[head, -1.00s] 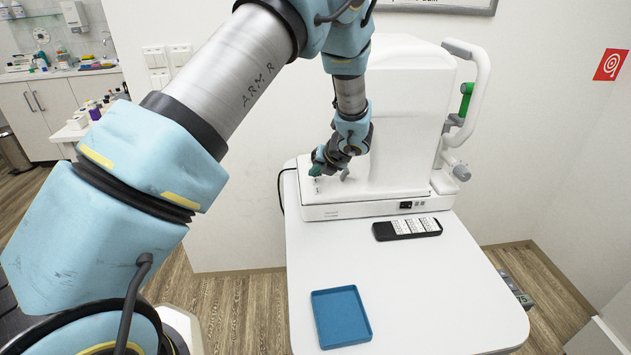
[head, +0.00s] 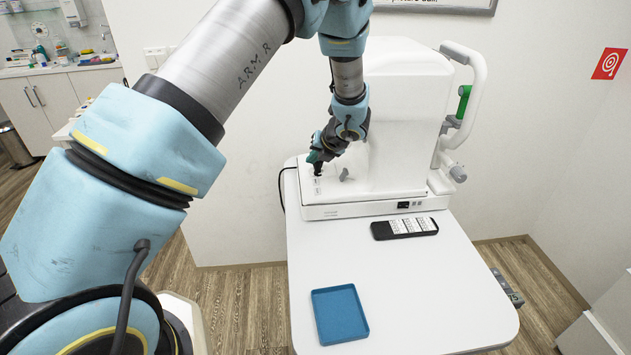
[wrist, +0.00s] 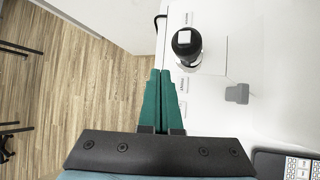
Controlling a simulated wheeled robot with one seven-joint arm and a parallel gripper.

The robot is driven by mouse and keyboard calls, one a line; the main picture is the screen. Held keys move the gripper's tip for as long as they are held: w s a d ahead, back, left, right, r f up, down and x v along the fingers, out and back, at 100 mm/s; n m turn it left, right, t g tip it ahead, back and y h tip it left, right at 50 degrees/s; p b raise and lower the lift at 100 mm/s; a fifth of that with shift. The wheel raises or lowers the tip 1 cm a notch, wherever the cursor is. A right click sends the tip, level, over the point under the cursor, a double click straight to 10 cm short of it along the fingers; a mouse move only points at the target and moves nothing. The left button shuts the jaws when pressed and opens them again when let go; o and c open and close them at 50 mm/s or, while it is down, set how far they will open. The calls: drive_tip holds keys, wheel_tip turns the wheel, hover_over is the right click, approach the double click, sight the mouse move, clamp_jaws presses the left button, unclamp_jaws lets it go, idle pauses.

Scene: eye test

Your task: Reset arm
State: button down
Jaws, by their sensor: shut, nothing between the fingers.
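My gripper (head: 313,157) is at the end of the arm, over the left part of the white machine's base (head: 360,210). In the wrist view its green fingers (wrist: 158,98) are pressed together with nothing between them. A black joystick (wrist: 187,45) with a pale square on top stands on the base, just right of and beyond the fingertips in the wrist view. In the head view the joystick (head: 318,169) shows small and dark just below the fingertips. The fingers look apart from it, but the exact gap is hard to tell.
A grey lever (head: 345,175) is right of the joystick. A black remote-like device (head: 405,228) and an empty blue tray (head: 340,314) lie on the white table (head: 430,290). The machine's tall body (head: 400,120) stands close to my wrist. The table around the tray is clear.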

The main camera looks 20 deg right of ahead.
idle(0.4)
drive_tip(key=s+a+r+n+g+y, duration=0.15)
drive_tip(key=a+r+n, duration=0.25)
drive_tip(key=a+n, duration=0.65)
drive_tip(key=s+a+r+n+g, duration=0.1)
drive_tip(key=a+r+n+g, duration=0.2)
drive_tip(key=a+n, duration=0.75)
drive_tip(key=s+a+r+n+g+h, duration=0.1)
drive_tip(key=s+a+r+n, duration=0.1)
drive_tip(key=s+a+n, duration=0.5)
drive_tip(key=s+a+r+n+g+h, duration=0.1)
drive_tip(key=s+a+r+n+h, duration=0.1)
drive_tip(key=s+a+n, duration=0.5)
drive_tip(key=a+r+n, duration=0.1)
drive_tip(key=a+n, duration=0.1)
drive_tip(key=n, duration=0.2)
drive_tip(key=shift+s+a+n+b, duration=0.3)
drive_tip(key=shift+s+n+b, duration=0.05)
drive_tip(key=shift+n+b, duration=0.05)
drive_tip(key=shift+r, duration=0.15)
